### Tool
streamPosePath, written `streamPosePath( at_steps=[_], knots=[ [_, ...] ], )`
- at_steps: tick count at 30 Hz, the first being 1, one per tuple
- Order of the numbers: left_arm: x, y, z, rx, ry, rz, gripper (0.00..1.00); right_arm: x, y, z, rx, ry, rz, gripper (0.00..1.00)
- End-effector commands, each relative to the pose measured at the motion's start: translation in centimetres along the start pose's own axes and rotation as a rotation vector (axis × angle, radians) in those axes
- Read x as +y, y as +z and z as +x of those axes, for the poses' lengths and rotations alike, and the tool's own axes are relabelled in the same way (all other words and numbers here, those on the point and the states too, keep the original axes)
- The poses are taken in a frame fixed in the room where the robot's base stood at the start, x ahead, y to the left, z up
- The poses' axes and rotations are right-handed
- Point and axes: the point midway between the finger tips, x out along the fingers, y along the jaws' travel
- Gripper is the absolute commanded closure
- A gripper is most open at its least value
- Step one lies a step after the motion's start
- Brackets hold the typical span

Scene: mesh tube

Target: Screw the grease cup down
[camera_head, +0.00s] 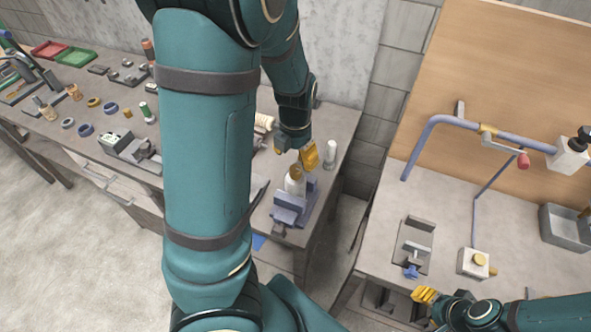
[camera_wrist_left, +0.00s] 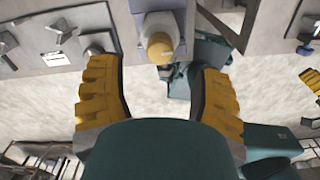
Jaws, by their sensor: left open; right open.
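A white cylindrical body (camera_head: 293,186) stands upright at the blue-grey vise (camera_head: 289,209) near the corner of the left bench. A round brass-coloured cap, seemingly the grease cup (camera_head: 297,172), sits on its top. In the left wrist view the grease cup (camera_wrist_left: 160,46) shows ahead of the fingers, roughly centred between them with clear gaps. My left gripper (camera_head: 304,158) is open and empty, close above the cap. Its yellow fingers (camera_wrist_left: 157,75) are wide apart in the wrist view. My right gripper (camera_head: 425,295) is open at the front edge of the right bench, away from the cup.
A small white bottle (camera_head: 330,154) stands just right of the left gripper. My left arm hides the bench's middle. Small parts, rings and trays lie on its left. The right bench holds a blue tube frame (camera_head: 470,128), a grey fixture plate (camera_head: 414,243) and a yellow-button box (camera_head: 474,263).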

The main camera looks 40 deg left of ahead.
Motion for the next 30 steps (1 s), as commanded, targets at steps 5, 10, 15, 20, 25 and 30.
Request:
streamPosePath(
  at_steps=[5,10,15,20,25,30],
  knots=[
    [0.1,-0.1,2.5,0.005,0.001,-0.003,0.35,0.0,0.0,0.0,0.0,0.0,0.0,0.53],
    [0.1,-0.1,4.4,0.004,0.001,-0.002,0.35,0.0,0.0,0.0,0.0,0.0,0.0,0.53],
    [0.0,-0.1,5.7,0.003,0.0,0.0,0.35,0.0,0.0,0.0,0.0,0.0,0.0,0.53],
    [0.0,0.0,6.2,0.0,0.0,0.001,0.35,0.0,0.0,0.0,0.0,0.0,0.0,0.53],
    [0.0,0.0,6.2,0.0,0.0,0.001,0.35,0.0,0.0,0.0,0.0,0.0,0.0,0.53],
    [0.0,0.0,6.2,0.0,0.0,0.001,0.58,0.0,0.0,0.0,0.0,0.0,0.0,0.53]
  ],
)
